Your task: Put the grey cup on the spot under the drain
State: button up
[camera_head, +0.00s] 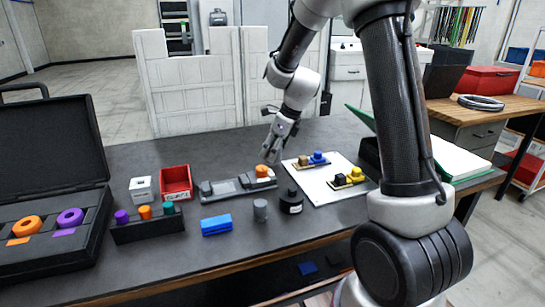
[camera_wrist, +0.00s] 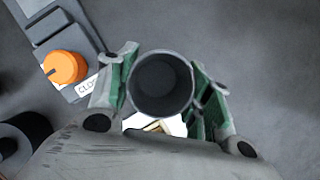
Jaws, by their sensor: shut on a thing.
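My gripper (camera_wrist: 163,88) is shut on the grey cup (camera_wrist: 163,108), one finger on each side of it. Its round open mouth faces the wrist camera, and the inside looks dark and empty. In the head view my gripper (camera_head: 275,145) hangs over the back of the dark table, behind a grey fixture (camera_head: 228,188) with an orange knob (camera_head: 264,171). The cup is hard to make out there. The wrist view shows the knob (camera_wrist: 65,68) at left, beside a partly hidden label reading "CLO". I cannot make out a drain outlet or a marked spot under it.
A grey cylinder (camera_head: 260,210) and a black round piece (camera_head: 291,202) stand in front of the fixture. A white sheet (camera_head: 325,187) with small coloured blocks lies right. A red bin (camera_head: 176,182) and an open black case (camera_head: 50,150) are left. The table's back is clear.

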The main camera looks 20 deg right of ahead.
jog(key=shift+f, duration=1.2)
jog(key=shift+f, duration=0.15)
jog(key=o, duration=0.7)
